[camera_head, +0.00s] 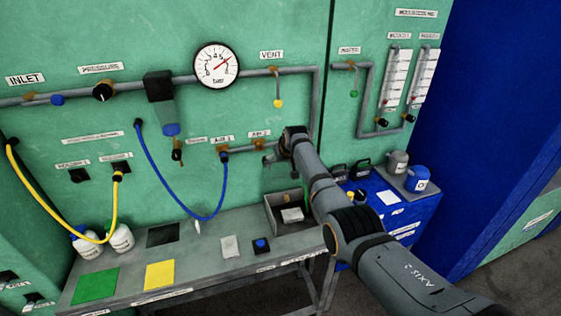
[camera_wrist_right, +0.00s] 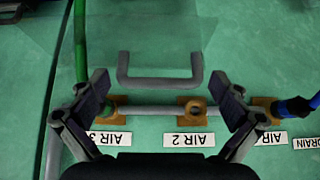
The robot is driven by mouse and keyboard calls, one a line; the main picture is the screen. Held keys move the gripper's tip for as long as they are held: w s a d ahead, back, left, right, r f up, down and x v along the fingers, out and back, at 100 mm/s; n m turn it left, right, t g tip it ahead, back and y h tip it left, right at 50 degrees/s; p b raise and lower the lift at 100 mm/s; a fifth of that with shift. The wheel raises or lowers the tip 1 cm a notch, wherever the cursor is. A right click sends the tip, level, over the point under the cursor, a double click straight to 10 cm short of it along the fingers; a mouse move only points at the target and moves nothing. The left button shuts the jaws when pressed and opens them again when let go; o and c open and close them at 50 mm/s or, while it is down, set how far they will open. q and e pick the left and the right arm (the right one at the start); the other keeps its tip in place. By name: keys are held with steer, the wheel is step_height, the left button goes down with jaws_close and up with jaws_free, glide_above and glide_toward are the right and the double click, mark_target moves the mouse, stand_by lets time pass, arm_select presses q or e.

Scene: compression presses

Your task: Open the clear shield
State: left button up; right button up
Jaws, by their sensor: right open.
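The clear shield (camera_wrist_right: 150,35) shows in the right wrist view as a faint see-through panel in front of the green wall. Its grey U-shaped handle (camera_wrist_right: 160,82) lies between the spread fingers of my right gripper (camera_wrist_right: 163,98). The fingers stand apart to each side of the handle, and I see no contact. In the head view, my right gripper (camera_head: 272,158) is at the wall beside the AIR labels, and I cannot make out the shield there. My left gripper is not in view.
Brass air ports (camera_wrist_right: 192,107) on a grey pipe lie behind the handle. A blue hose (camera_head: 165,185) hangs left of my right gripper. The bench (camera_head: 200,262) below carries a grey tray (camera_head: 272,222). A blue cabinet (camera_head: 410,208) stands at the right.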

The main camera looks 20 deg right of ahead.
steer(key=v, duration=1.2)
